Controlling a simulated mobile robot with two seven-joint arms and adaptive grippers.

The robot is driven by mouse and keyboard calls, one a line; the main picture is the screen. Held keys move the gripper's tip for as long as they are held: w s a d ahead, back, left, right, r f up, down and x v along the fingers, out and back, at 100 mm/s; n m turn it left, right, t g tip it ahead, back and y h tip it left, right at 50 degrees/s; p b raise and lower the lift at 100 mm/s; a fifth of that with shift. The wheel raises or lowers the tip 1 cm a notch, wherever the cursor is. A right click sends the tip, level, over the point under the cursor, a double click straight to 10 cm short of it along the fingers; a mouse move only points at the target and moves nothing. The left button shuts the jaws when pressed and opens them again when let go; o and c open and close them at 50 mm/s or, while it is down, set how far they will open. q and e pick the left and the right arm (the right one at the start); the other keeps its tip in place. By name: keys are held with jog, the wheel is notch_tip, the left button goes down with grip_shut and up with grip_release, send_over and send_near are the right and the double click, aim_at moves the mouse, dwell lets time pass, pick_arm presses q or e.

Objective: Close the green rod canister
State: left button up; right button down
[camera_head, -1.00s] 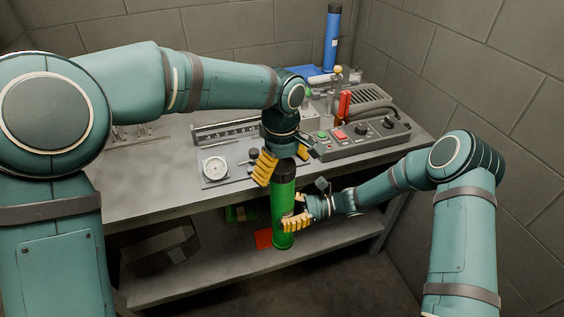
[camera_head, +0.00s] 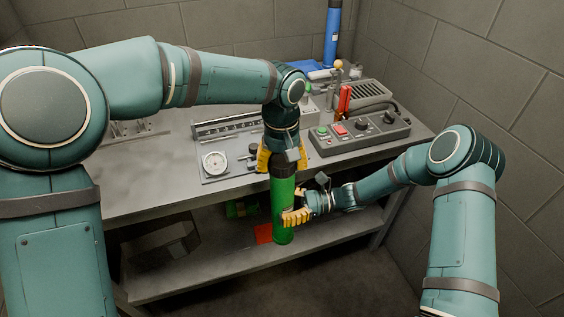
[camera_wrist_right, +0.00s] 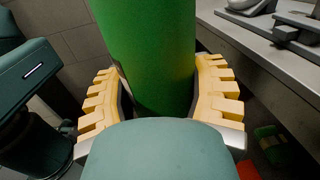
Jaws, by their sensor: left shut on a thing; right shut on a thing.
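The green rod canister (camera_head: 283,205) stands about upright in front of the bench, with a black cap (camera_head: 285,164) at its top. My right gripper (camera_head: 296,217) is shut on the canister's green lower body. In the right wrist view the green body (camera_wrist_right: 148,50) rises between the two yellow fingers of that gripper (camera_wrist_right: 160,98). My left gripper (camera_head: 282,159) points down from above and is shut on the black cap, with a yellow finger on either side. The head view does not show whether the cap sits fully down on the body.
The grey bench (camera_head: 145,185) holds a dial gauge plate (camera_head: 215,164), a control box (camera_head: 360,135) with buttons, and a red-handled tool (camera_head: 344,100). A blue canister (camera_head: 332,38) stands at the back. The lower shelf (camera_head: 190,268) carries an orange-red piece (camera_head: 264,233).

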pick_arm(q)
jog(key=m, duration=0.9)
jog(key=shift+m, duration=0.3)
jog(key=m, duration=0.3)
jog(key=shift+m, duration=0.4)
jog(key=m, duration=0.4)
jog(key=o, duration=1.4)
notch_tip(320, 180, up, 12)
